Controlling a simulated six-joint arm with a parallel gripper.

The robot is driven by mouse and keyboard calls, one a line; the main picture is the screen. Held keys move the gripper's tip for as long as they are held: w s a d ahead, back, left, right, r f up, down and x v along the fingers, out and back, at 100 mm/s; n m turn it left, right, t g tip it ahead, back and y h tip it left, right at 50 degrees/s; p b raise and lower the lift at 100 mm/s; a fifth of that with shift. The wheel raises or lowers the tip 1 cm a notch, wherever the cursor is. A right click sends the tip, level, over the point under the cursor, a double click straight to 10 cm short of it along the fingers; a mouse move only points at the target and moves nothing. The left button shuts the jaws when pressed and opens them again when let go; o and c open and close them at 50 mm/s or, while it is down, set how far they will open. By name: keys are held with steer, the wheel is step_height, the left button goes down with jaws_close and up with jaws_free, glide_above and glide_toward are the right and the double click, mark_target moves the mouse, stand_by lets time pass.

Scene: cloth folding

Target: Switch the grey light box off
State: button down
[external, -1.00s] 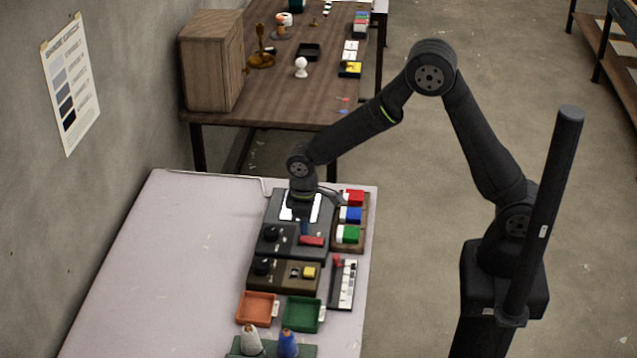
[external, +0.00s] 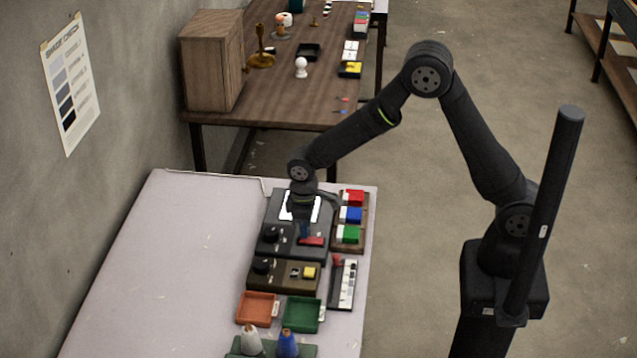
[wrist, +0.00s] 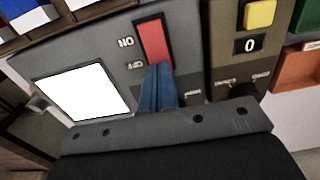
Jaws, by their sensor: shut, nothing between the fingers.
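The grey light box (external: 275,213) stands on the pale table under my gripper. Its square panel (wrist: 83,92) glows bright white in the wrist view and is partly covered by my wrist in the external view. Beside the panel is a red rocker switch (wrist: 155,42), with a label reading ON, upside down, near its far end. My gripper (wrist: 157,72) is shut and empty, its blue fingers pointing down at the near end of the switch. The fingertips overlap that end; whether they press it I cannot tell. The switch also shows in the external view (external: 314,241).
A brown box with a knob and a yellow button (external: 309,272) sits close beside the light box. A wooden rack of red, blue and green blocks (external: 350,214) stands on its right. Orange (external: 257,308) and green trays lie nearer. The table's left side is clear.

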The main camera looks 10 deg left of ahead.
steer(key=shift+f, duration=0.5)
steer(key=shift+r, duration=3.55)
step_height(320, 180, down, 7)
steer(key=shift+f, duration=0.1)
steer(key=shift+r, duration=0.2)
